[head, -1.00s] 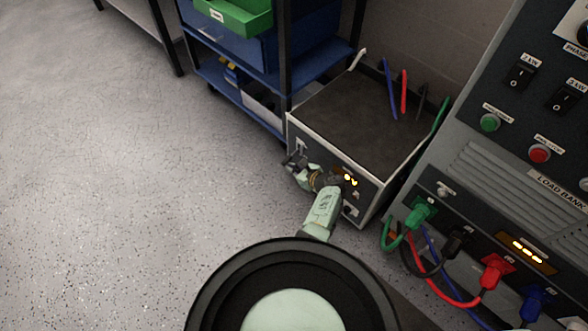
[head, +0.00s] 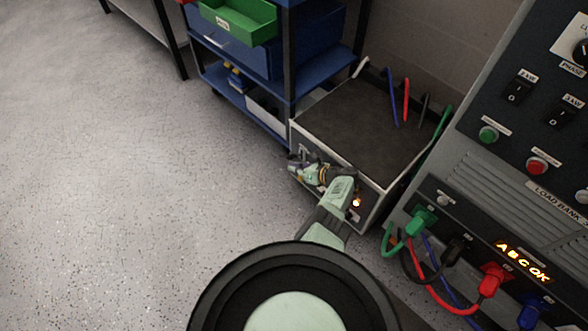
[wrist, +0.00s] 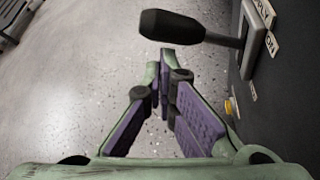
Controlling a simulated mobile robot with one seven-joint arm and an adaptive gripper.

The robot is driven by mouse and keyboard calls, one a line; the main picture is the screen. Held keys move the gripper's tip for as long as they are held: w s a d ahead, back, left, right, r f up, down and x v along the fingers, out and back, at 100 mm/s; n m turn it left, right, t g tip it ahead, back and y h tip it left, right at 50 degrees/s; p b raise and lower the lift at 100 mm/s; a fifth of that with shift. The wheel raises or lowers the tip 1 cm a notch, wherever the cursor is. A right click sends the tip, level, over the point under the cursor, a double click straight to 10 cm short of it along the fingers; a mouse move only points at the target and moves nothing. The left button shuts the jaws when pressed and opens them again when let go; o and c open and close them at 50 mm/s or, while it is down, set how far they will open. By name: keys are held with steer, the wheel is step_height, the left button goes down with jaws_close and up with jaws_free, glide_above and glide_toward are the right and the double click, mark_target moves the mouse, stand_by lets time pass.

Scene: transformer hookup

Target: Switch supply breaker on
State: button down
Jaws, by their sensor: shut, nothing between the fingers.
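The supply breaker's lever, with a black knob (wrist: 172,26), sticks out from the dark panel at the top right of the wrist view. Labels reading "ON" and, partly cut off, what looks like "SUPPLY" sit beside its base. My gripper (wrist: 160,62) is shut and empty, its purple-padded fingertips just below the knob in the picture; I cannot tell whether they touch it. In the head view my gripper (head: 291,163) is at the front of the supply box (head: 360,120). My arm hides much of that front, and the lever is not clear there.
The load bank (head: 470,165) stands on the right, its display (head: 523,262) reading "A B C OK". Green, black, red and blue plugs sit in its lower front. A blue shelf (head: 235,95) stands behind left. The left floor is clear.

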steer(key=shift+w+d+r, duration=0.1)
steer(key=shift+r, duration=0.3)
stand_by(0.5)
steer(key=v, duration=1.2)
